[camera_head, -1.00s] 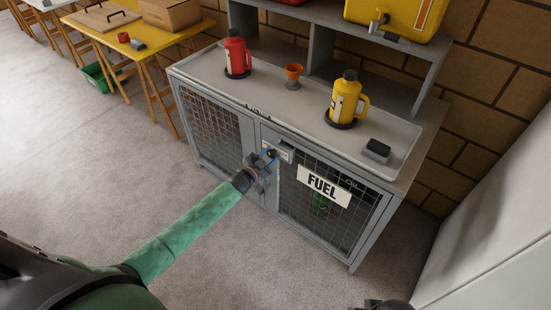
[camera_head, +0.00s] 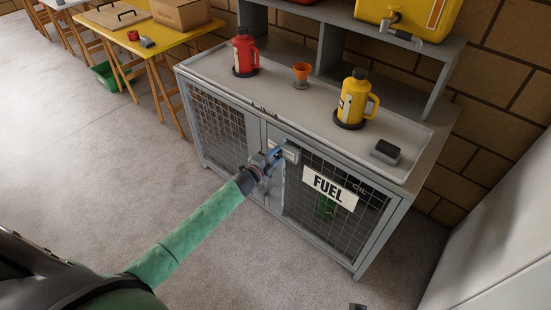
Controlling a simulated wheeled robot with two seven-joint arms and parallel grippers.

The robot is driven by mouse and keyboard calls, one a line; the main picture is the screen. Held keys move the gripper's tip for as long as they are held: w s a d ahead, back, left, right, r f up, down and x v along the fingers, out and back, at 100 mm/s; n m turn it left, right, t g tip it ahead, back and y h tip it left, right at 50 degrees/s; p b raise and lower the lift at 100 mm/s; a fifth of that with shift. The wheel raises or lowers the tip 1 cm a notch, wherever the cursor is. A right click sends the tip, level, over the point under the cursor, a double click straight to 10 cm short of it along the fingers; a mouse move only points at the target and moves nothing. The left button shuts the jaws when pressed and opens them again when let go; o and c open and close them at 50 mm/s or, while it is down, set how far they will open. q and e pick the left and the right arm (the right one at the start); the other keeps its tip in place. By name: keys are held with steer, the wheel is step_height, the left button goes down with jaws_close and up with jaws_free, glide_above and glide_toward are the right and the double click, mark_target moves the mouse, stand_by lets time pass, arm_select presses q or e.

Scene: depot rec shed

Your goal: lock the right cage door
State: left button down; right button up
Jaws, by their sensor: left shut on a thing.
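The right cage door (camera_head: 336,222) is a grey-framed mesh door with a white FUEL sign (camera_head: 330,188). It looks closed in the cabinet front. A small latch (camera_head: 291,151) with a pale plate sits at its upper left corner. My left gripper (camera_head: 275,157) is at this latch, shut on a small part of it that the fingers mostly hide. I cannot tell whether the bolt is engaged. A small dark piece at the bottom edge looks like the tip of my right gripper (camera_head: 357,306); its jaws cannot be made out.
The left cage door (camera_head: 218,128) is closed too. On the cabinet top stand a red jug (camera_head: 244,54), an orange cup (camera_head: 301,72), a yellow jug (camera_head: 353,100) and a dark block (camera_head: 385,151). A pale panel (camera_head: 500,220) stands at the right. The floor in front is clear.

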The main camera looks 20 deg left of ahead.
arm_select(q)
steer(key=shift+f+m+b, duration=0.1)
steer(key=shift+m+b, duration=0.2)
steer(key=shift+m, duration=0.9)
arm_select(e)
steer(key=shift+w+a+f+y, duration=0.25)
steer(key=shift+a+f+y, duration=0.05)
steer(key=shift+a+f, duration=0.55)
steer(key=shift+d, duration=0.15)
arm_select(q)
steer(key=c, duration=0.9)
jaws_free()
steer(key=shift+s, duration=0.15)
arm_select(e)
steer(key=shift+f, duration=0.1)
arm_select(q)
steer(key=shift+s+a, duration=0.15)
steer(key=shift+s, duration=0.15)
steer(key=b+v, duration=0.1)
steer(key=v, duration=0.6)
arm_select(e)
steer(key=shift+w+a+f+t, duration=0.15)
steer(key=shift+f, duration=0.45)
steer(key=shift+w+a+f+t, duration=0.1)
steer(key=shift+a+f, duration=0.1)
steer(key=shift+f, duration=0.4)
steer(key=shift+w+a+f+t, duration=0.15)
steer(key=shift+f, duration=0.45)
steer(key=shift+s, duration=0.2)
